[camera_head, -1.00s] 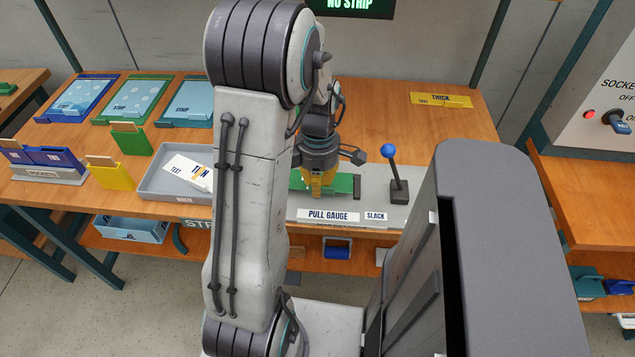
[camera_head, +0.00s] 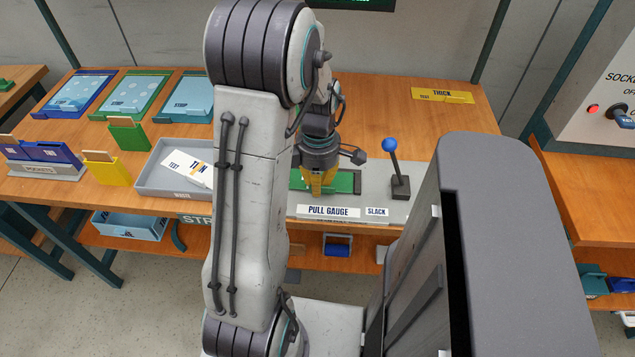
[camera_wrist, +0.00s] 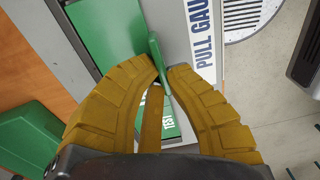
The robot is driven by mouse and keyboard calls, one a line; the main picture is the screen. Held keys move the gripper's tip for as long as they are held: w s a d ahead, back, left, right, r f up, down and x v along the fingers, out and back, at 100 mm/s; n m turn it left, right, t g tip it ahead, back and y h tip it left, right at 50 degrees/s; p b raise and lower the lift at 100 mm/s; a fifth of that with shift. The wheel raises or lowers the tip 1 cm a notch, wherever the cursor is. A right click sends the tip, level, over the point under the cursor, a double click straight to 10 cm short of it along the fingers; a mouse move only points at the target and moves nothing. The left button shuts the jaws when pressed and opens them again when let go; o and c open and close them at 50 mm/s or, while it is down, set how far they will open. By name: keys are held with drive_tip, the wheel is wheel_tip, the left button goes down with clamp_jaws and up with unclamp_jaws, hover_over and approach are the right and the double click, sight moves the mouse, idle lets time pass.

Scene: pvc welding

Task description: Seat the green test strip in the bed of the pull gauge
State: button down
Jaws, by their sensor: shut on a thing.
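The green test strip (camera_head: 342,182) lies along the bed of the pull gauge (camera_head: 372,207) in the head view, partly hidden by my gripper. My gripper (camera_head: 320,188) points down over the strip's left part. In the wrist view its yellow fingers (camera_wrist: 163,76) are shut on an upright green tab (camera_wrist: 156,52) of the strip. A green face marked TEST (camera_wrist: 170,122) shows below the fingers. The strip looks level with the bed, but I cannot tell whether it is fully down. The gauge's lever with a blue knob (camera_head: 390,146) stands upright beside the bed.
A grey tray (camera_head: 150,185) with a white THIN strip stands left of my arm. A yellow THICK strip (camera_head: 442,96) lies at the back right. Blue, green and light-blue trays (camera_head: 130,97) stand at the back left.

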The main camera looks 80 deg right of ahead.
drive_tip(key=shift+f, duration=0.25)
drive_tip(key=c, duration=1.3)
unclamp_jaws()
drive_tip(key=shift+c, duration=0.2)
drive_tip(key=shift+r, duration=0.15)
drive_tip(key=shift+a+r+p, duration=0.25)
drive_tip(key=shift+r+p, duration=0.3)
drive_tip(key=shift+r, duration=0.25)
drive_tip(key=shift+a+r+p, duration=0.25)
drive_tip(key=shift+r+p, duration=0.25)
drive_tip(key=shift+r, duration=0.3)
drive_tip(key=a+r, duration=0.3)
drive_tip(key=a, duration=0.5)
drive_tip(key=shift+s+p, duration=0.3)
